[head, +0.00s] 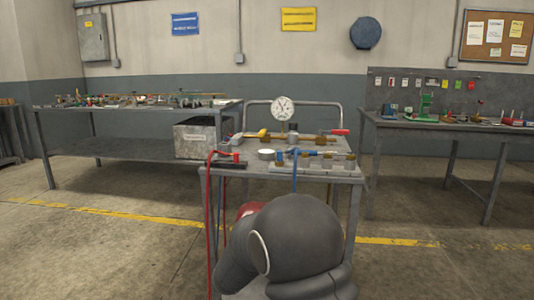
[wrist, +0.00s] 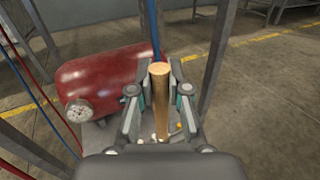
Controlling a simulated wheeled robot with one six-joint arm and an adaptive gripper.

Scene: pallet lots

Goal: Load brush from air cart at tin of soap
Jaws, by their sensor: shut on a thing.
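In the wrist view my gripper (wrist: 159,92) is shut on a light wooden rod, which looks like the handle of the brush (wrist: 160,104). Its bristles do not show. In the head view my grey arm hides the gripper and the brush. The air cart (head: 336,178) stands in front of me, with gauge, hoses and small parts on its top. A low round tin with a pale top (head: 266,154) sits on the cart top, perhaps the tin of soap; I cannot read any label. The tin does not show in the wrist view.
A red tank (wrist: 100,80) with a gauge lies beside my gripper, among the cart's legs and hoses. A dial gauge (head: 283,108) stands upright on the cart top. Workbenches stand behind left (head: 110,150) and right (head: 450,129). The floor beside the cart is clear.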

